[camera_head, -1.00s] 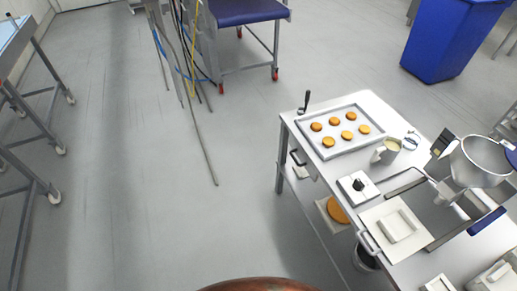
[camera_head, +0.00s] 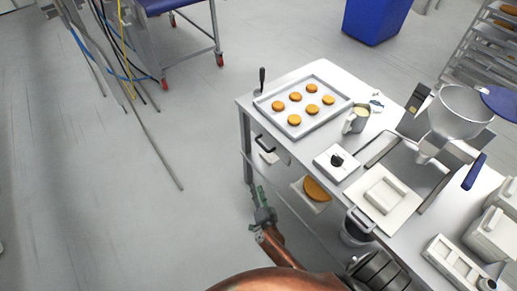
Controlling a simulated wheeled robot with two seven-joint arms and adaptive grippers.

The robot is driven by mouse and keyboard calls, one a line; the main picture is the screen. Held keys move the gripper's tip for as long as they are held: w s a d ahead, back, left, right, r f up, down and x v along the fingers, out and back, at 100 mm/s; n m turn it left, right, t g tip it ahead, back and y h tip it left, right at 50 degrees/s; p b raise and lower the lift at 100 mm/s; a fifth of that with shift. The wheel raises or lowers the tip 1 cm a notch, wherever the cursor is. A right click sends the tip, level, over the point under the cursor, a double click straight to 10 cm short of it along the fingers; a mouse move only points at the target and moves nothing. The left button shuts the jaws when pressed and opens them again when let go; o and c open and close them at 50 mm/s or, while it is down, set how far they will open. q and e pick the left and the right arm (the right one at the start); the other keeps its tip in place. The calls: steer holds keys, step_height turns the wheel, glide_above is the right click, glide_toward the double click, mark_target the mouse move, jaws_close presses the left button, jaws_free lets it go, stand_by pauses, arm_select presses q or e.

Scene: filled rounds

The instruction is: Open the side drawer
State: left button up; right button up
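The steel work table (camera_head: 300,153) stands at the right. A dark bar handle (camera_head: 265,144) sits on its left side, just below the top. A second handle (camera_head: 360,221) is on the same side, nearer to me, below the white plate. I cannot tell which one belongs to the side drawer; no drawer stands visibly pulled out.
A round brown item (camera_head: 317,189) lies on the lower shelf.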

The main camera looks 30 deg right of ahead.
mark_target(261, 144)
steer(key=w+d+r+m+g+h+b, duration=0.1)
steer(key=w+d+r+m+h+b, duration=0.2)
steer(key=r+m, duration=0.35)
steer(key=w+d+r+m+g+h, duration=0.1)
steer(key=w+d+r+m+h, duration=0.15)
steer(key=r+m+h, duration=0.4)
arm_select(q)
steer(key=shift+w+d+f+b, duration=0.1)
steer(key=shift+w+f+b, duration=0.2)
steer(key=shift+f, duration=0.4)
steer(key=shift+w+d+f+b, duration=0.1)
steer(key=shift+w+f+b, duration=0.15)
steer(key=shift+f, duration=0.5)
steer(key=shift+w+d+f+b, duration=0.1)
steer(key=shift+w+f+b, duration=0.2)
steer(key=shift+f, duration=0.4)
arm_select(e)
steer(key=shift+w+d+r+n+y, duration=0.2)
steer(key=shift+w+d+r+y, duration=0.15)
steer(key=shift+w+d+r, duration=0.45)
steer(key=shift+w+d+r+n+y, duration=0.2)
steer(key=shift+w+d+y, duration=0.3)
steer(key=shift+w, duration=0.65)
steer(key=shift+w+d+r+n+y, duration=0.2)
steer(key=shift+w+d+r, duration=0.25)
steer(key=shift+w+d, duration=0.45)
steer(key=shift+w+a, duration=0.1)
steer(key=shift+c, duration=0.3)
jaws_close()
